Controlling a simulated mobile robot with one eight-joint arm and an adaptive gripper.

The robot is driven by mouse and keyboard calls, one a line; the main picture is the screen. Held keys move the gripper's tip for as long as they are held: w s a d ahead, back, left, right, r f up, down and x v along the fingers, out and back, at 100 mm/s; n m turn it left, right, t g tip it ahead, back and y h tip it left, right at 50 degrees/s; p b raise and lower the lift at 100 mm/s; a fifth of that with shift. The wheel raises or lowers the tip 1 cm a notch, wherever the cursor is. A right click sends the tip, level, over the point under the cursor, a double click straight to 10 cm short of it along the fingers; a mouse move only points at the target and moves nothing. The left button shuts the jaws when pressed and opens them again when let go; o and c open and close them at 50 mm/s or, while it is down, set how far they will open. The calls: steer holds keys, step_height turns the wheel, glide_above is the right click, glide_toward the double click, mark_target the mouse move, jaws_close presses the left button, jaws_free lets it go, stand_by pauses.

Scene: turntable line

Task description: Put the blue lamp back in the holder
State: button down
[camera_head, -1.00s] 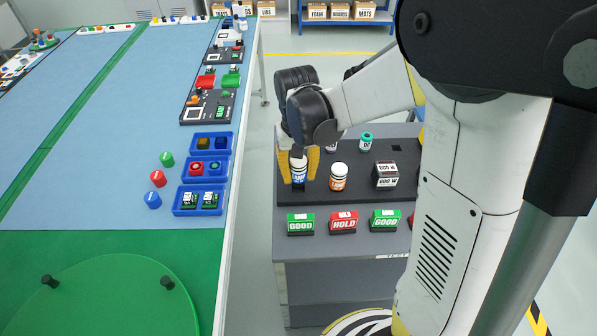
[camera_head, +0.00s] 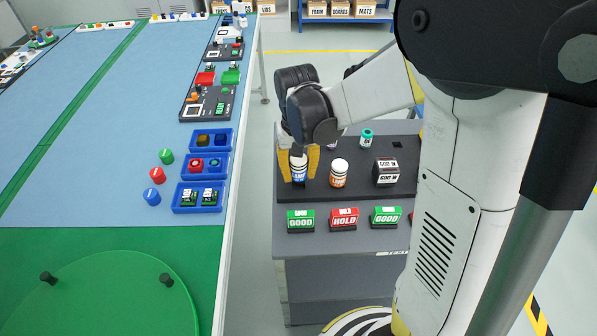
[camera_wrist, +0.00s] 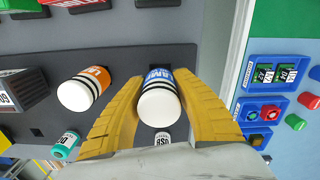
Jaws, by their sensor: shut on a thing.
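The blue lamp (camera_head: 298,170), a white-topped cylinder with a blue label and dark bands, is at the left end of the dark holder board (camera_head: 345,196) on the grey cabinet. It also shows in the wrist view (camera_wrist: 158,98). My gripper (camera_head: 299,171) is shut on it, with one yellow finger on each side. In the wrist view my gripper (camera_wrist: 158,105) has the lamp's white end between its fingers. The lamp looks upright. Whether its base is seated in the board or just above it, I cannot tell.
An orange-labelled lamp (camera_head: 339,173) stands close to the right. Beyond it are a dark 600 W block (camera_head: 386,172) and a teal-capped cylinder (camera_head: 367,139). GOOD (camera_head: 301,221) and HOLD (camera_head: 343,219) blocks line the front. The blue table (camera_head: 110,130) is left, across a gap.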

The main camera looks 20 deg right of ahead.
steer(key=shift+f+b, duration=1.05)
steer(key=shift+f, duration=0.3)
steer(key=c, duration=1)
jaws_free()
steer(key=shift+r, duration=0.1)
step_height(320, 180, up, 12)
steer(key=shift+w+f, duration=0.1)
steer(key=shift+s+r, duration=0.3)
steer(key=shift+s, duration=0.1)
steer(key=shift+s+r+n+t, duration=0.15)
steer(key=shift+s+n+t, duration=0.15)
steer(key=shift+s+t, duration=1.35)
steer(key=shift+s+r+n+t, duration=0.1)
steer(key=shift+s+n+t, duration=0.45)
steer(key=shift+s, duration=1.85)
steer(key=shift+s+r+n+t, duration=0.1)
steer(key=shift+s+r+t, duration=0.05)
steer(key=shift+s+t, duration=1.6)
